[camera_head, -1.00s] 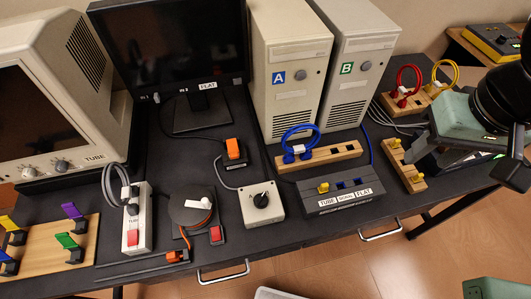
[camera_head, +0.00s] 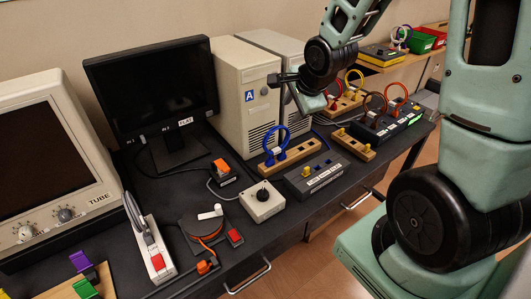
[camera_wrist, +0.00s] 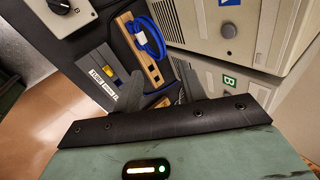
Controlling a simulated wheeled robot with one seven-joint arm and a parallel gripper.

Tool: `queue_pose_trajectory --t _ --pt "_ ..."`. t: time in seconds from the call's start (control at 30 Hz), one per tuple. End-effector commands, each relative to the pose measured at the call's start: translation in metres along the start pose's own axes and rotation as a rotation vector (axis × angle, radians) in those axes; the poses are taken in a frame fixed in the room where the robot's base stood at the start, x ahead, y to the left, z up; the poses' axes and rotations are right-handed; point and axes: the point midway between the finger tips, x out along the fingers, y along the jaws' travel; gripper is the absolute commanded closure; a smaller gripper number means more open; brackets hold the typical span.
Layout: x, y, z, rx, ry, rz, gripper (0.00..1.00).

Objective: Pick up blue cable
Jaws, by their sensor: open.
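The blue cable (camera_head: 276,146) is a looped cord with blue plugs, standing upright in a wooden socket block (camera_head: 293,156) in front of the computer tower marked A. In the wrist view the blue cable (camera_wrist: 150,38) shows at the upper middle, on its block (camera_wrist: 136,50), beyond the fingertips. My gripper (camera_head: 296,108) hangs in front of the towers, a little above and right of the cable. In the wrist view my gripper (camera_wrist: 160,88) has its two grey fingers spread apart, with nothing held between them. The cable is clear of the fingers.
Tower A (camera_head: 240,92) stands close behind the cable; the second tower is partly hidden by my arm. A grey switch box (camera_head: 313,176) sits in front of the block, and a knob box (camera_head: 262,200) to its left. Other looped cables stand to the right.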

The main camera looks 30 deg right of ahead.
Motion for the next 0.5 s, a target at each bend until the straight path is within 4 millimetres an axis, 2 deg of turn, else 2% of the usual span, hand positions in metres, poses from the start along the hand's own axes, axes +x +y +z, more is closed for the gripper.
queue_pose_trajectory --t 0.03,0.1,0.5 --pt "0.015 0.003 0.002 -0.003 -0.003 0.003 0.59" --pt "0.03 0.003 0.003 -0.005 -0.003 0.005 0.59" --pt "0.089 0.0 0.002 -0.005 -0.002 0.003 0.59"
